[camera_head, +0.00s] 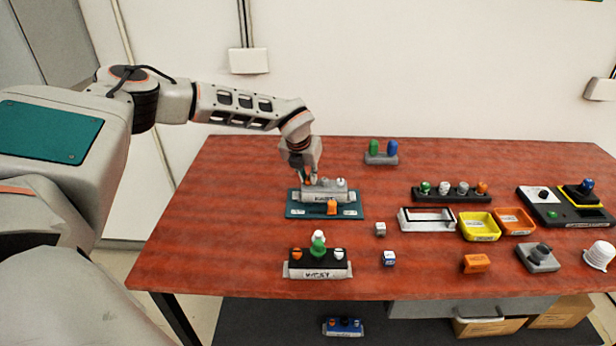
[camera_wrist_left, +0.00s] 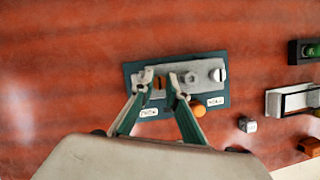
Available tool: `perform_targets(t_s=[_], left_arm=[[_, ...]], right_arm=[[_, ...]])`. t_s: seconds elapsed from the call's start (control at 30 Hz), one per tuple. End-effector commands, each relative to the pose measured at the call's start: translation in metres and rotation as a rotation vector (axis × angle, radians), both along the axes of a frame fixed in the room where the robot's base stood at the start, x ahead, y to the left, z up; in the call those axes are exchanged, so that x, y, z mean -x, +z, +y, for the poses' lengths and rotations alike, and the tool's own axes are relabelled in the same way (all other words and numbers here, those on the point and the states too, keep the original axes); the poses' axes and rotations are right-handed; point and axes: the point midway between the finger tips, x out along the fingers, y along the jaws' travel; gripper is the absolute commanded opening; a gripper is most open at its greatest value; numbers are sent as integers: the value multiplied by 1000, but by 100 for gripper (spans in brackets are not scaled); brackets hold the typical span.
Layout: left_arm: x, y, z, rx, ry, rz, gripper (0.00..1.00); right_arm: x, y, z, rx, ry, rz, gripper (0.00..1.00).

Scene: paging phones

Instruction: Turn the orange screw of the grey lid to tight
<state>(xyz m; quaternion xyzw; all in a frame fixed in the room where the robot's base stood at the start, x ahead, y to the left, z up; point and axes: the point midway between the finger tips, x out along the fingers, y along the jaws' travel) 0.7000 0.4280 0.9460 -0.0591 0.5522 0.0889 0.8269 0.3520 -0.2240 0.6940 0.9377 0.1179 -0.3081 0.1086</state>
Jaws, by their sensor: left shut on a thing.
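The grey lid (camera_head: 327,193) lies on a teal base plate (camera_head: 294,210) near the left part of the table. The lid also shows in the left wrist view (camera_wrist_left: 204,69), with a grey post and a white slotted screw to the right of my fingers. My left gripper (camera_head: 310,178) points down over the lid's left end. In the left wrist view its fingertips stand either side of the orange screw (camera_wrist_left: 158,84), shut on it and partly hiding it. The slot's angle is hard to read. My right gripper is not in view.
An orange piece (camera_head: 332,208) sits at the plate's front edge. A black block with screws (camera_head: 318,266) stands in front, and a stand with green and blue pegs (camera_head: 381,157) behind. Trays and a screw rack (camera_head: 452,196) lie right. The table's left is clear.

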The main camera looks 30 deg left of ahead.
Motion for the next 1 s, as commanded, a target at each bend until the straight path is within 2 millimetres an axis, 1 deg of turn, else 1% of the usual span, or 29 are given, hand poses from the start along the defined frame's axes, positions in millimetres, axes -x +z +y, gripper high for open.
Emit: perform_targets(t_s=[0.17, 0.27, 1.0], left_arm=[[1, -1, 1, 3, -82, 0, 0], [1, -1, 1, 3, -160, 1, 0], [-1, 0, 2, 4, -858, -1, 0]], right_arm=[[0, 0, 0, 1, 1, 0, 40], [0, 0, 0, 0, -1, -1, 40], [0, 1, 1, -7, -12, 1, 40]])
